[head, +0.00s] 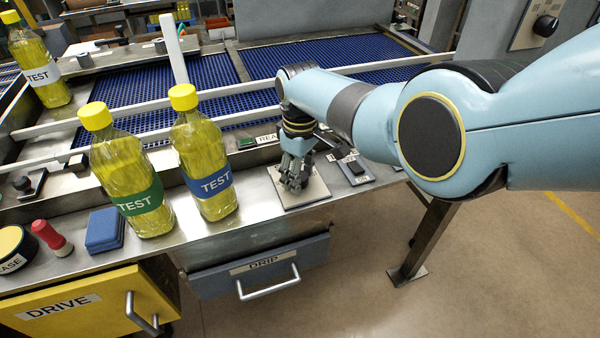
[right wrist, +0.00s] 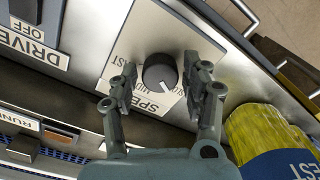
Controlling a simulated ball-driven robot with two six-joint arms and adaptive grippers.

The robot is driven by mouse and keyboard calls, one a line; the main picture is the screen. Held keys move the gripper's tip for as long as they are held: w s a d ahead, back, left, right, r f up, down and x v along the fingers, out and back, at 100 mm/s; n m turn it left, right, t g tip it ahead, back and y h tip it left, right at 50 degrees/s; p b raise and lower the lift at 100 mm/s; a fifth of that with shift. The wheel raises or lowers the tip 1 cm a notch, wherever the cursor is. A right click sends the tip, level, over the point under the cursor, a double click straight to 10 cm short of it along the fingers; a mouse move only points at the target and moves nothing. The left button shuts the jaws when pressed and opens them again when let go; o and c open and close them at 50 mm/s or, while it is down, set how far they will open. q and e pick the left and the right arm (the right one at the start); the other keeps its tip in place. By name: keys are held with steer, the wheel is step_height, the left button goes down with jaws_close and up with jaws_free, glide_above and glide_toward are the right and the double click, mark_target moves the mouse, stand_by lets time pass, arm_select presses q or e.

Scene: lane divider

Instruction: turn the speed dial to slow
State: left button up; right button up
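The speed dial (right wrist: 160,72) is a dark round knob with a white pointer line, on a pale plate (right wrist: 139,35) lettered partly "SPE". The pointer slants toward the lower right of the right wrist view. The other lettering is partly hidden, so I cannot tell which setting it marks. My right gripper (right wrist: 161,80) is open, with one finger on each side of the knob; I cannot tell whether they touch it. In the head view, my right gripper (head: 293,181) is over the dial plate (head: 315,190) and hides the knob. My left gripper is not in view.
Yellow bottles with green (head: 138,193) and blue (head: 214,183) labels stand left of the dial plate. A dark switch (head: 356,168) is to its right. The DRIP drawer (head: 262,272) is below. A blue conveyor belt (head: 300,60) lies behind.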

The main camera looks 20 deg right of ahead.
steer(key=shift+o, duration=0.6)
step_height(320, 180, up, 12)
stand_by(0.5)
